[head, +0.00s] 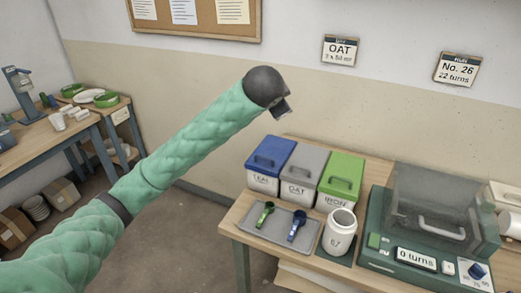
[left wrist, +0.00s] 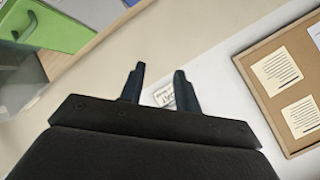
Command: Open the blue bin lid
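The blue bin (head: 270,165) stands at the left end of a row of bins on the table, with its blue lid (head: 270,153) closed and a handle on top. Its front label reads TEAL. My left gripper (head: 284,107) is raised above and behind the bins, near the wall, apart from the blue lid. In the left wrist view my left gripper (left wrist: 158,88) shows two dark fingers spread apart with nothing between them. The blue bin is not visible in that view. My right gripper is not in view.
A grey-lidded OAT bin (head: 303,176) and a green-lidded IRON bin (head: 341,180) stand right of the blue bin. A green machine (head: 425,235) stands at right.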

